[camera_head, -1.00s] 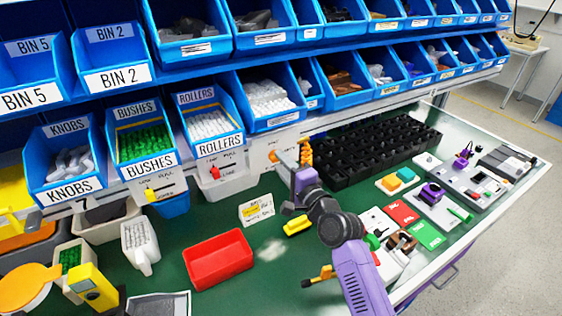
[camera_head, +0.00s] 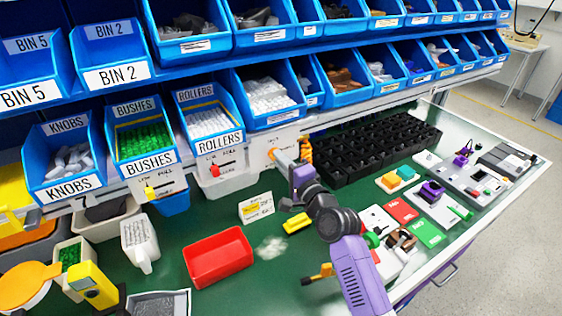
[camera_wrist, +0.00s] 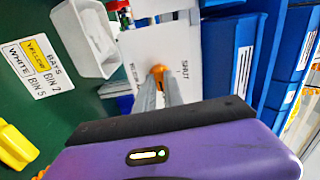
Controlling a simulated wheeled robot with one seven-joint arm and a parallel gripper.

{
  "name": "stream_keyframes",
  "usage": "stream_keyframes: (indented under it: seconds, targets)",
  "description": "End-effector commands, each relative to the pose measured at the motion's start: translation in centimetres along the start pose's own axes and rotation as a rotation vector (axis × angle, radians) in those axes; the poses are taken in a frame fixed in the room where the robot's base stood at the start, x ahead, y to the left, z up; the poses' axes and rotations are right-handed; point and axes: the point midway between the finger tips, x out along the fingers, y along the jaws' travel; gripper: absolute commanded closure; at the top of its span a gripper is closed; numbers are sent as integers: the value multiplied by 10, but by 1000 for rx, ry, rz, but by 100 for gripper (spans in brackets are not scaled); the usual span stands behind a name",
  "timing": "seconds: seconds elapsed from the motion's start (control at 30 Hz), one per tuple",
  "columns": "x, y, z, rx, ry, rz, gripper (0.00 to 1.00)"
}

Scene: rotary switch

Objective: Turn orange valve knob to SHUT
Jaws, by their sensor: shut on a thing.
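The orange valve knob (camera_wrist: 158,70) is on a white panel (camera_wrist: 143,48) with printed lettering. In the wrist view, "SHUT" is readable to the right of the knob, and another label is too small to read. My gripper (camera_wrist: 158,84) is shut on the knob, its two grey fingers on either side. The fingers hide most of the knob, so I cannot tell its exact pointing. In the head view, my gripper (camera_head: 276,157) reaches the white panel (camera_head: 262,147) under the blue bins, and only a bit of orange shows at its tips.
Blue bins (camera_head: 270,122) overhang the panel. A black rack (camera_head: 375,150) is at right. A red tray (camera_head: 217,257) and yellow block (camera_head: 296,223) lie on the green bench.

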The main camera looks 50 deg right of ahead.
Motion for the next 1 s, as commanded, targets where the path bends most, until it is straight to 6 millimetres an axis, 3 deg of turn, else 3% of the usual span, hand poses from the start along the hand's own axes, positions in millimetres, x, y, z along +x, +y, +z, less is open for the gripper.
stream_keyframes:
  seconds: [0.27, 1.0]
  targets:
    - [0, 3, 0, -169, -1, 0, 100]
    - [0, 5, 0, -867, 0, 1, 100]
